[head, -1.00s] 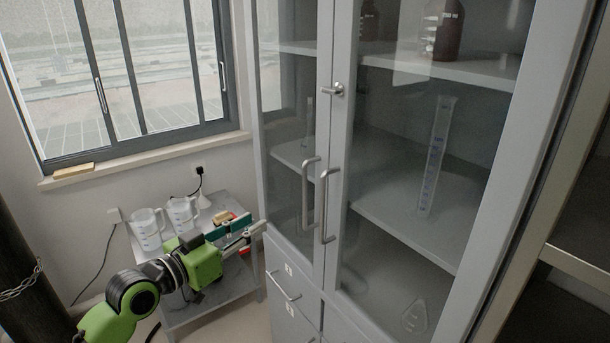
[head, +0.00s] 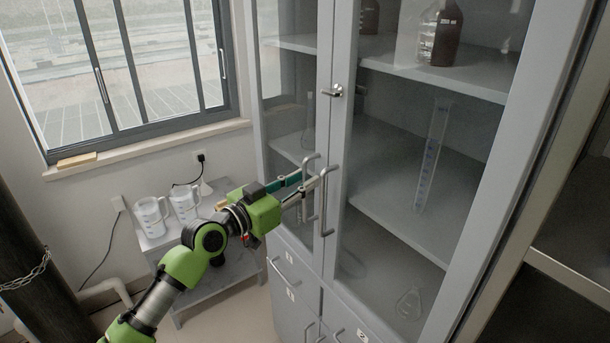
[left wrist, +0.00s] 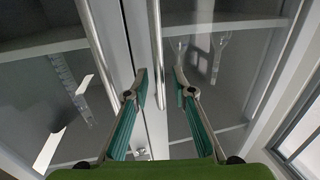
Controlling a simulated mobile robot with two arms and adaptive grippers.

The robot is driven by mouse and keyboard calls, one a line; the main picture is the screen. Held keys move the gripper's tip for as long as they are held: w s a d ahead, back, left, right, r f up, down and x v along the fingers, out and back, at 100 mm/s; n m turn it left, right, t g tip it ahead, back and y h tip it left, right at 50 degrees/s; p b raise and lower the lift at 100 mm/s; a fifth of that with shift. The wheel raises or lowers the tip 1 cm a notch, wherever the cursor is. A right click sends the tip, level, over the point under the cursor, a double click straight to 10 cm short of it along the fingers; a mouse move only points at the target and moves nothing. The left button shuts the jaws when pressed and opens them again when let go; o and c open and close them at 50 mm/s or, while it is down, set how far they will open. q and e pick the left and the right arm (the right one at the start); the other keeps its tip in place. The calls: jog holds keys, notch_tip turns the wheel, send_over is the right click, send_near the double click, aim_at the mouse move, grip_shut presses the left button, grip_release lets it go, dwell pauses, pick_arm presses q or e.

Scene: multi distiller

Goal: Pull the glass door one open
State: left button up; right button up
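A grey cabinet has two glass doors, and I cannot tell by label which is door one. The left glass door (head: 290,115) and the right glass door (head: 440,160) look closed. The left door has a metal bar handle (head: 305,190), and the right door has its own handle (head: 323,205). My left gripper (head: 308,178) is at the left door's handle. In the left wrist view, the left gripper (left wrist: 159,75) is open, with that handle (left wrist: 157,45) between its fingertips and gaps on both sides. My right gripper is not in view.
A small grey side table (head: 225,275) with two measuring jugs stands left of the cabinet, below the window (head: 140,70). Drawers (head: 285,265) lie beneath the doors. Bottles and a graduated cylinder (head: 430,160) stand inside.

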pick_arm(q)
jog(key=shift+w+d, duration=0.4)
jog(key=shift+d, duration=0.05)
grip_shut()
